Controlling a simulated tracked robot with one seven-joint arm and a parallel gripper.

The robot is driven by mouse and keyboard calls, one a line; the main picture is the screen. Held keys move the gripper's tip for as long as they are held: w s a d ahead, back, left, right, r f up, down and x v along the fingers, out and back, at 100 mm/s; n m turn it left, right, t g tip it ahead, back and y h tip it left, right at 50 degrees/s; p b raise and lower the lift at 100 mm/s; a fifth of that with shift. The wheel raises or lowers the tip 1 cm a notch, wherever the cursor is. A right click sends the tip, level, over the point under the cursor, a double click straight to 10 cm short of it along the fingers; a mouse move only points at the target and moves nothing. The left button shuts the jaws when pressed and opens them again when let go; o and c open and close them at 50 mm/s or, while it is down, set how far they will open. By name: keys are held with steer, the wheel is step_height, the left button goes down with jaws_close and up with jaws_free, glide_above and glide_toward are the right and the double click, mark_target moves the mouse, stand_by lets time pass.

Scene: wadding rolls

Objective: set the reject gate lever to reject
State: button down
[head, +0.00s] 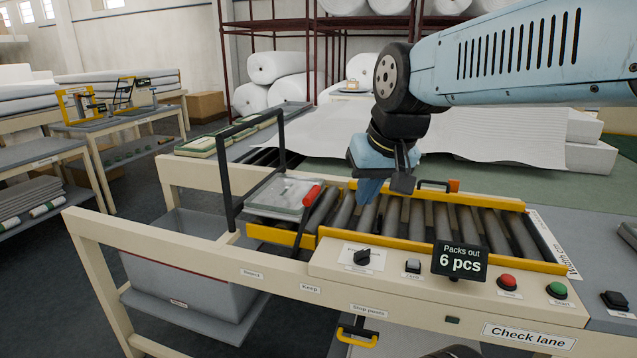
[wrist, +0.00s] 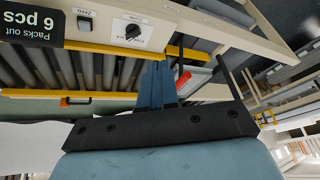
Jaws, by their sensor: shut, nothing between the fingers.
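The reject gate lever has a red grip (head: 312,195) on a dark rod at the left end of the check lane rollers. Its top leans a little right in the head view; its foot is hard to make out. Two small labels, a left one (head: 250,275) and a right one (head: 310,289), are on the front rail below; their print is too small to read surely. My gripper (head: 368,195) is shut and empty above the rollers, right of the red grip and apart from it. In the wrist view the red grip (wrist: 183,80) shows just right of my shut fingers (wrist: 157,85).
A wrapped pack (head: 284,194) lies left of the lever, by a black upright frame (head: 225,150). A grey bin (head: 190,255) stands below. The front panel carries a black knob (head: 362,257), a "6 pcs" display (head: 460,261) and red and green buttons. Rollers (head: 430,220) are bare.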

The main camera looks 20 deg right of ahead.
steer(key=w+d+m+g+y, duration=0.1)
steer(key=w+d+m, duration=0.2)
steer(key=w, duration=0.7)
steer(key=w+d+r+m+g+y, duration=0.1)
steer(key=w+d+m+g, duration=0.1)
steer(key=w, duration=0.8)
steer(key=shift+d+m, duration=0.6)
steer(key=shift+d, duration=0.6)
steer(key=shift+w+r, duration=0.1)
steer(key=w+a+f, duration=0.4)
steer(key=a+f, duration=0.1)
steer(key=f, duration=0.5)
steer(key=shift+a+f, duration=0.15)
steer(key=shift+a, duration=0.15)
